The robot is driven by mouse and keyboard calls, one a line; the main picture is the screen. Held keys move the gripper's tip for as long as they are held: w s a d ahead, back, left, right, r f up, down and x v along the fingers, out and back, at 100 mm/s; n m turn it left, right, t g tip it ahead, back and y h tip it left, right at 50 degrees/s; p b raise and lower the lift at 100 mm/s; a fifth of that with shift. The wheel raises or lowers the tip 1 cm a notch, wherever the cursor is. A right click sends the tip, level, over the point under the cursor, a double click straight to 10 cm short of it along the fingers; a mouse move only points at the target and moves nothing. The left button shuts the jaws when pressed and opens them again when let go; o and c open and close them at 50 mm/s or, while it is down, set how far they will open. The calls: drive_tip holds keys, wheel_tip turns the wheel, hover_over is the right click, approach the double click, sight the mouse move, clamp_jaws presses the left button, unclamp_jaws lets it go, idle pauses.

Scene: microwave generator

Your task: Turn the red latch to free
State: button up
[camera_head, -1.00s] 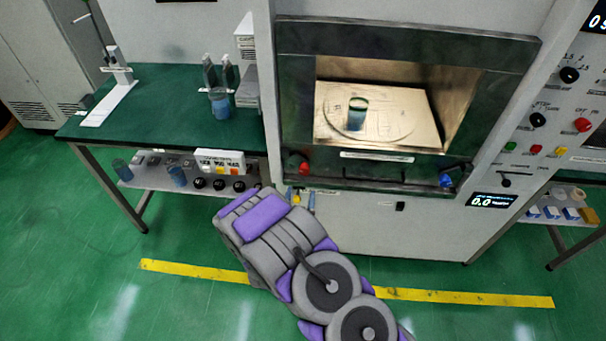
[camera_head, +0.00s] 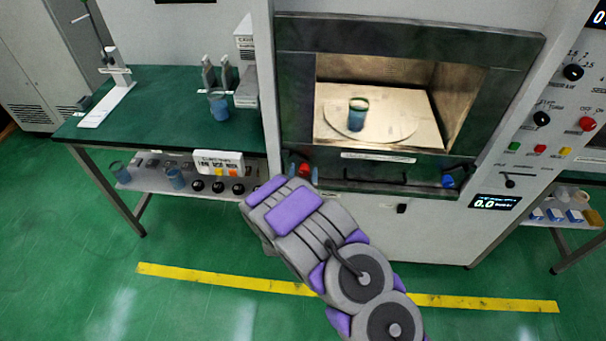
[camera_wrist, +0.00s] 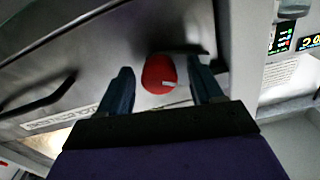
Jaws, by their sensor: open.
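The red latch (camera_head: 304,169) is a small round knob at the lower left of the microwave front. In the wrist view the red latch (camera_wrist: 159,74) shows a small pale mark and lies between the two dark fingers of my gripper (camera_wrist: 161,88). The fingers are apart, one on each side of the latch, with a gap visible on both sides. In the head view my gripper (camera_head: 303,172) is at the latch, its fingertips showing on either side. Whether a finger touches the latch cannot be told.
A blue knob (camera_head: 448,181) is at the lower right of the microwave front. A dark handle (camera_head: 376,178) runs between the knobs. A green-topped bench (camera_head: 160,100) stands at left. The floor in front is clear.

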drive_tip(key=c, duration=1.1)
drive_tip(key=shift+n, duration=0.3)
drive_tip(key=shift+o, duration=0.2)
drive_tip(key=n+p, duration=0.2)
drive_tip(key=n, duration=0.1)
drive_tip(key=n+p, duration=0.2)
drive_tip(key=n, duration=0.2)
drive_tip(key=shift+a+n, duration=0.1)
drive_tip(key=shift+n, duration=0.3)
drive_tip(key=n, duration=0.4)
drive_tip(key=shift+f+n+p, duration=0.1)
drive_tip(key=shift+n+p, duration=0.2)
drive_tip(key=shift+p, duration=0.05)
drive_tip(key=n, duration=0.4)
drive_tip(key=shift+a+n, duration=0.1)
drive_tip(key=shift+n, duration=0.3)
drive_tip(key=shift+s+f, duration=0.1)
